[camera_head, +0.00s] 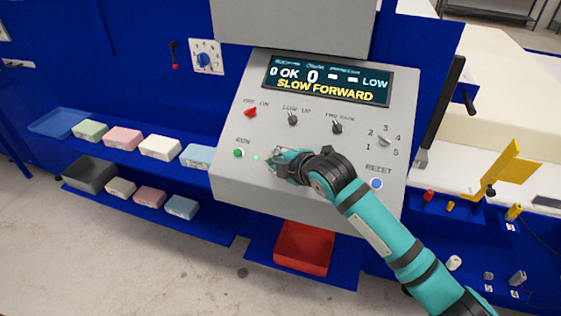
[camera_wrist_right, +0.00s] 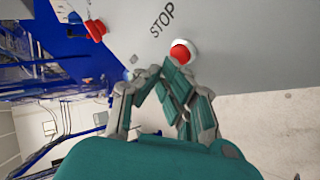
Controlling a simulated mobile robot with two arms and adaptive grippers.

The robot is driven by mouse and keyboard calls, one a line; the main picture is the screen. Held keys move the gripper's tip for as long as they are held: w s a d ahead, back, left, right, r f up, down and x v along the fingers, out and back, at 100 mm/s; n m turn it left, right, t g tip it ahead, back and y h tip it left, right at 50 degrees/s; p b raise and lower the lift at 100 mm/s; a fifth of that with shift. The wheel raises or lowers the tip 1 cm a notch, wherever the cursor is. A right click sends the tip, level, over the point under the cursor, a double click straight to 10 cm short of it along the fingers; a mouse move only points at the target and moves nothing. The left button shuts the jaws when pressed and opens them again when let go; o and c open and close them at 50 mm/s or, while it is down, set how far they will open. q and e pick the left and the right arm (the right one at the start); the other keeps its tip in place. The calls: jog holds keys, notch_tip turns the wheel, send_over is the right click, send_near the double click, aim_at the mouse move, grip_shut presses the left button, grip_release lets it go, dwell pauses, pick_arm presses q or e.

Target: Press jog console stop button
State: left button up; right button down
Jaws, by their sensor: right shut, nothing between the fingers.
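The grey jog console (camera_head: 235,180) stands in the middle of the head view, its display reading "SLOW FORWARD". My right gripper (camera_head: 272,158) is in front of the console's lower middle, right of the green RUN button (camera_head: 239,153), and hides the stop button there. In the right wrist view the red stop button (camera_wrist_right: 180,54) with a pale ring sits beside the "STOP" label. The fingertips of my right gripper (camera_wrist_right: 172,68) are shut and empty, right by the button; whether they touch it I cannot tell. My left gripper is not in view.
The console also has a red switch (camera_head: 250,112), black knobs (camera_head: 337,127) and a blue RESET button (camera_head: 376,183). A red tray (camera_head: 304,249) is below. Foam blocks (camera_head: 160,147) lie on blue shelves at left. Yellow parts (camera_head: 508,170) stand at right.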

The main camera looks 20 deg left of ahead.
jog(key=shift+w+f, duration=0.2)
jog(key=shift+f, duration=0.25)
dwell(0.5)
dwell(0.3)
jog(key=shift+s+r+p, duration=0.4)
jog(key=shift+r+p, duration=0.35)
jog(key=shift+s+r+p, duration=0.1)
jog(key=shift+r+p, duration=0.25)
jog(key=shift+p, duration=0.1)
jog(key=s+r+p, duration=0.1)
jog(key=p, duration=0.1)
jog(key=s+r+p, duration=0.1)
jog(key=r+p, duration=0.1)
jog(key=shift+s+r, duration=0.25)
jog(key=shift+r, duration=0.05)
jog(key=shift+w, duration=0.1)
